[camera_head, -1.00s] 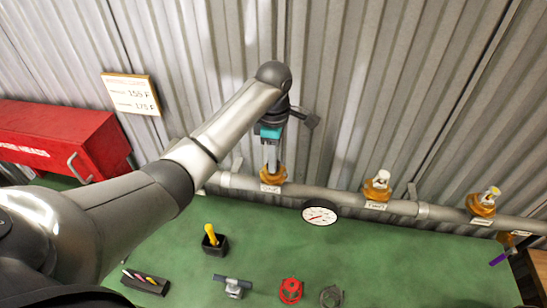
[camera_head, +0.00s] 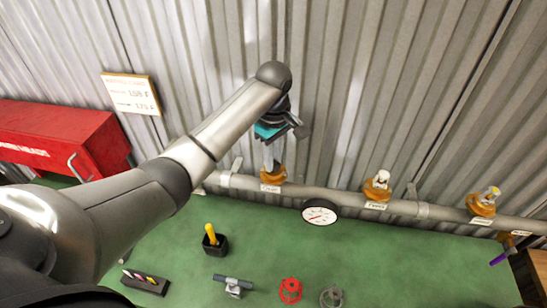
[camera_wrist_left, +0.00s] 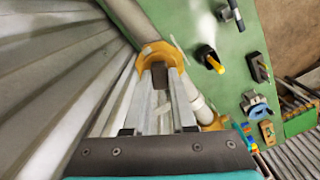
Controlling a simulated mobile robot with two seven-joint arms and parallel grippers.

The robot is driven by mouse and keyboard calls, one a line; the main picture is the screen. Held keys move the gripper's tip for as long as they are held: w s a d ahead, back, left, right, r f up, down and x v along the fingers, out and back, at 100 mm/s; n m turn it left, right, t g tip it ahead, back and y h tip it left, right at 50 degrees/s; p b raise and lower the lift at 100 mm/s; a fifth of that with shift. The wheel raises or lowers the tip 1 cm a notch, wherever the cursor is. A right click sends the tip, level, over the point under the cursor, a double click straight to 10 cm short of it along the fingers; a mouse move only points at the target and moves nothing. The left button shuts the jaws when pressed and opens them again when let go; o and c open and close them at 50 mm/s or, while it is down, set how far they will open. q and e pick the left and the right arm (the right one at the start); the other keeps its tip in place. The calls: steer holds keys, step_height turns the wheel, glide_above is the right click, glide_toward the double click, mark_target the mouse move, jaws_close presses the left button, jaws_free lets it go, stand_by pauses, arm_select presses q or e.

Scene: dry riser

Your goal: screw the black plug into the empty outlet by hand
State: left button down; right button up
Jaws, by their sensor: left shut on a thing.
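My left gripper (camera_head: 269,163) points down at the leftmost brass outlet (camera_head: 272,175) on the grey pipe. In the left wrist view its two fingers (camera_wrist_left: 160,72) are shut on a dark piece, the black plug (camera_wrist_left: 160,78), at the mouth of the brass outlet (camera_wrist_left: 152,52). The fingers hide much of the plug, so I cannot tell how deep it sits in the outlet. My right gripper is not in view.
The pipe (camera_head: 340,196) carries two more brass outlets, middle (camera_head: 376,189) and right (camera_head: 481,205), and a round gauge (camera_head: 320,215). A red valve wheel (camera_head: 290,290), a grey ring (camera_head: 331,297) and a yellow-handled tool (camera_head: 211,234) are on the green bench. A red box (camera_head: 60,140) is at left.

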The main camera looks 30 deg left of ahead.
arm_select(q)
steer(key=m, duration=0.5)
steer(key=shift+m, duration=0.3)
steer(key=m, duration=0.5)
steer(key=shift+m, duration=0.3)
steer(key=c, duration=0.5)
jaws_free()
